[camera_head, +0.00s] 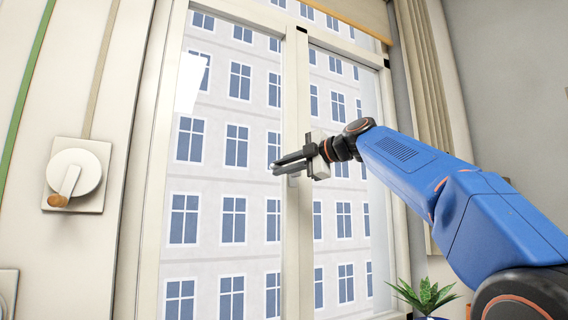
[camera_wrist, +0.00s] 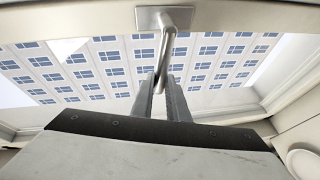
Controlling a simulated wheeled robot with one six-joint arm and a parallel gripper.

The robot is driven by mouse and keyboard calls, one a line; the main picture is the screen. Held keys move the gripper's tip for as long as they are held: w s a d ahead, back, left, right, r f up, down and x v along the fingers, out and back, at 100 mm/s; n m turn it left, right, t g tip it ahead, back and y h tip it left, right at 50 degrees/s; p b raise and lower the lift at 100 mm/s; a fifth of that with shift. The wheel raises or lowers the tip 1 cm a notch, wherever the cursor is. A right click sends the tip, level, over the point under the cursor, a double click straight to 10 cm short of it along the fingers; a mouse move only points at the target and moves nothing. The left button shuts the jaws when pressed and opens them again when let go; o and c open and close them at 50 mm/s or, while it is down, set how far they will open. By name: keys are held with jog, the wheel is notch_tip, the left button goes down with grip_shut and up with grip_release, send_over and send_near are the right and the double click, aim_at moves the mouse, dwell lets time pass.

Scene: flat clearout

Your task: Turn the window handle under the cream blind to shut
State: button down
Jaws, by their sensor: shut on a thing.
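The window handle (camera_wrist: 163,42) is a grey metal lever on a pale square base plate, fixed to the window frame. In the wrist view it runs down from the plate to between my fingertips. My gripper (camera_wrist: 162,82) is shut on the lever's free end. In the head view my gripper (camera_head: 284,165) reaches from the right to the middle post of the window (camera_head: 298,230), and its body hides most of the handle. The cream blind (camera_head: 350,14) is rolled up at the top of the window, with an orange-brown lower edge.
On the left wall is a round white dial with a lever (camera_head: 72,176) on a square plate, with a strap running up from it. A beige curtain (camera_head: 428,75) hangs at the right. A green potted plant (camera_head: 425,296) stands at the lower right, under my arm.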

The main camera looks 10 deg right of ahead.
jog(key=shift+f+n+h, duration=0.3)
jog(key=shift+f+n, duration=0.2)
jog(key=shift+n, duration=0.1)
jog(key=shift+f, duration=0.1)
jog(key=c, duration=1.7)
grip_release()
jog(key=shift+c, duration=0.2)
jog(key=v, duration=1.7)
jog(key=shift+r, duration=0.3)
jog(key=shift+s+f, duration=0.1)
jog(key=shift+s, duration=0.05)
